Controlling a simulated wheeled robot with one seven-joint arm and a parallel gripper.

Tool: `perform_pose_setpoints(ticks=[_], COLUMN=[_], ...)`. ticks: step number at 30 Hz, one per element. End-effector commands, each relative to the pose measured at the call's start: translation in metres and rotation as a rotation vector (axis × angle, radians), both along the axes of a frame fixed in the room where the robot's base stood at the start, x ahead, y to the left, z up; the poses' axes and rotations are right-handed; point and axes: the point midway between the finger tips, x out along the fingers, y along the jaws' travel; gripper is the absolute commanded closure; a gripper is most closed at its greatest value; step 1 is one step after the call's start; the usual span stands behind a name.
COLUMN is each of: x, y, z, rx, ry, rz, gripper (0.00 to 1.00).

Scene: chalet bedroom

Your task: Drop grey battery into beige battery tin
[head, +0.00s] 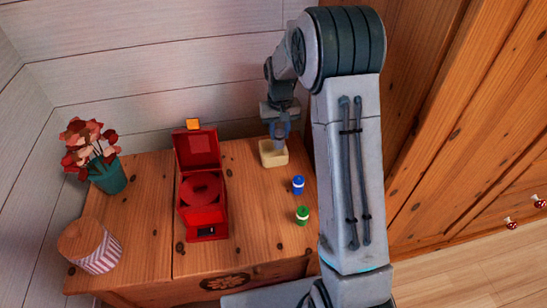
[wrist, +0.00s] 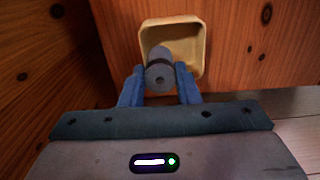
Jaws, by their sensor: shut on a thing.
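My gripper (head: 281,130) points down at the back right of the wooden dresser top. In the wrist view, my gripper (wrist: 160,88) is shut on the grey battery (wrist: 159,71), a small cylinder between its two blue fingers. The beige battery tin (head: 273,154) is an open square box on the dresser, just below the gripper. In the wrist view the tin (wrist: 202,50) lies beyond the battery, which overlaps its opening and near rim. The exact height of the battery above the tin is hard to tell.
A flower pot (head: 109,176) and striped jar (head: 98,250) stand further left. The wall and wooden wardrobe (head: 470,130) are close.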

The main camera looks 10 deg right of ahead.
Motion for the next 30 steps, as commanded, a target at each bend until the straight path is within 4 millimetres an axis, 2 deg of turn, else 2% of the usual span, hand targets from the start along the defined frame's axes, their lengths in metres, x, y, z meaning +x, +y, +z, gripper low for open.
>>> perform_pose_setpoints(ticks=[1, 4, 14, 15, 17, 18, 26, 30], x=[0.0, 0.0, 0.0, 0.0, 0.0, 0.0, 0.0, 0.0], y=[0.0, 0.0, 0.0, 0.0, 0.0, 0.0, 0.0, 0.0], z=[-0.012, -0.02, -0.022, -0.022, -0.022, -0.022, -0.021, -0.009], rx=[0.0, 0.0, 0.0, 0.0, 0.0, 0.0, 0.0, 0.0], ry=[0.0, 0.0, -0.001, -0.001, -0.001, -0.001, -0.001, -0.002], rz=[0.0, 0.0, 0.0, 0.0, 0.0, 0.0, 0.0, 0.0], gripper=[0.94, 0.94, 0.94, 0.66, 0.49, 0.46, 0.46, 0.46])
